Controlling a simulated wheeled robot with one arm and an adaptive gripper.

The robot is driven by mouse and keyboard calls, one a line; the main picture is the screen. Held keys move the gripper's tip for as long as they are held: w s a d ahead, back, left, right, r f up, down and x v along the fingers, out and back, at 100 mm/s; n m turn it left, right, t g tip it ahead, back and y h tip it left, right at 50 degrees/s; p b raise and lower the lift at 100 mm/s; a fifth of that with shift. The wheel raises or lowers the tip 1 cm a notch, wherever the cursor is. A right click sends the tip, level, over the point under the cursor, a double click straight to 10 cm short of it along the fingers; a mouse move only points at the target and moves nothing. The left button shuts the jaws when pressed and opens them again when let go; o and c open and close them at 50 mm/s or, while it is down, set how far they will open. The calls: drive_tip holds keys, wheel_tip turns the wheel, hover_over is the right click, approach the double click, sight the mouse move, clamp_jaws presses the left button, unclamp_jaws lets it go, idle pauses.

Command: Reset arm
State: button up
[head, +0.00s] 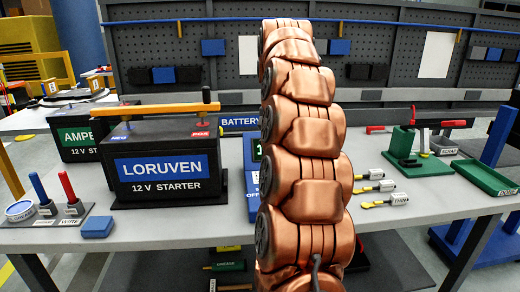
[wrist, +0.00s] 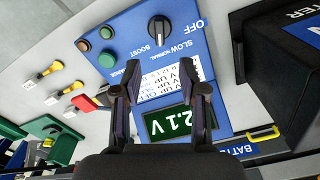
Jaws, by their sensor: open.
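My gripper (wrist: 160,90) is open in the wrist view, with its two dark fingers apart and nothing between them. It is over a blue charger panel (wrist: 185,60) with a black knob, round buttons and a green display reading "2.1 V", partly covered by the fingers. I cannot tell the height above the panel. In the head view my copper arm rises through the middle and hides most of the charger (head: 252,185). The gripper itself does not show there.
A black LORUVEN starter battery (head: 165,165) with an orange bar on top stands left of my arm. A second battery (head: 78,135) is behind it. Brushes (head: 375,187) and a green stand (head: 418,160) lie right. A pegboard (head: 225,60) closes the back.

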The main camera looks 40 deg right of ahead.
drive_tip(key=s+a+f+n+g, duration=0.1)
drive_tip(key=s+a+f+n, duration=0.25)
drive_tip(key=a, duration=0.75)
drive_tip(key=s+a+f+n, duration=0.3)
drive_tip(key=a+f+n, duration=0.1)
drive_tip(key=a, duration=0.7)
drive_tip(key=s+a+f+n+g, duration=0.1)
drive_tip(key=s+a+f+n, duration=0.1)
drive_tip(key=s+a+f, duration=0.3)
drive_tip(key=s+a+f+n, duration=0.1)
drive_tip(key=s+a+f, duration=0.15)
drive_tip(key=s, duration=0.45)
drive_tip(key=s+a+f+n+g, duration=0.1)
drive_tip(key=s+a+f+n, duration=0.2)
drive_tip(key=s, duration=0.4)
wheel_tip(320, 180, up, 15)
drive_tip(key=w+m+t+p, duration=0.1)
drive_tip(key=p, duration=1.3)
drive_tip(key=shift+w+p, duration=0.25)
drive_tip(key=shift+p, duration=0.15)
